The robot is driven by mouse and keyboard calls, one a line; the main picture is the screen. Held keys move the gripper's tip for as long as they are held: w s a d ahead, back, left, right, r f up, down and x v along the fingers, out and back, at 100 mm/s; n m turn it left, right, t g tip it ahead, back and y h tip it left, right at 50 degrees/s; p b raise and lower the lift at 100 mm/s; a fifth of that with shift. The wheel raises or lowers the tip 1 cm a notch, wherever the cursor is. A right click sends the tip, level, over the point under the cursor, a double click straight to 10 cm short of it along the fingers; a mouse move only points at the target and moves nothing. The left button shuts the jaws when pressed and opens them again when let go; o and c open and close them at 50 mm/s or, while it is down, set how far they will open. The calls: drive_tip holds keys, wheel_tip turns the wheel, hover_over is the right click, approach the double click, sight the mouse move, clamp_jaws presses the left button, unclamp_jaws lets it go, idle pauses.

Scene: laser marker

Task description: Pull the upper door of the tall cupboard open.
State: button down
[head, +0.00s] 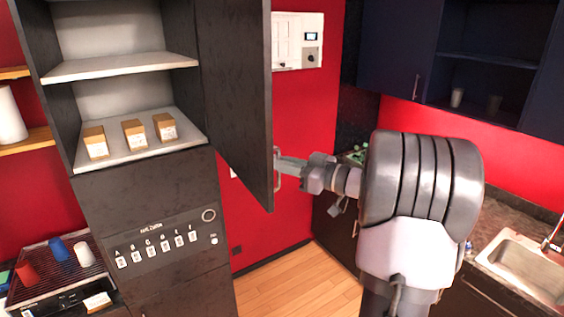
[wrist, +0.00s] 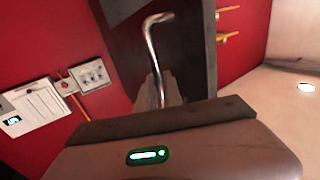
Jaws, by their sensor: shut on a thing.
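The tall cupboard (head: 150,190) stands at the left in the head view. Its upper door (head: 236,85) is swung wide open on the right side, showing the shelves inside. The door's metal bar handle (head: 277,168) is on the far face near the lower free corner. My gripper (head: 283,166) is shut on this handle, reaching in from the right. In the wrist view the handle (wrist: 153,50) runs up from between the fingers (wrist: 160,90), against the dark door (wrist: 180,50). The fingertips are partly hidden behind my gripper's body there.
A white wall panel (head: 297,40) hangs on the red wall behind the door. A counter with a sink (head: 525,270) is at the right. Wooden floor (head: 295,285) is clear between them.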

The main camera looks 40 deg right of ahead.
drive_tip(key=shift+r, duration=0.2)
drive_tip(key=c, duration=1.6)
unclamp_jaws()
drive_tip(key=shift+w, duration=0.15)
drive_tip(key=shift+o, duration=0.5)
drive_tip(key=shift+w+a+f, duration=0.1)
drive_tip(key=shift+w+f, duration=0.05)
drive_tip(key=b+v, duration=0.2)
drive_tip(key=v, duration=1.5)
drive_tip(key=shift+s, duration=0.2)
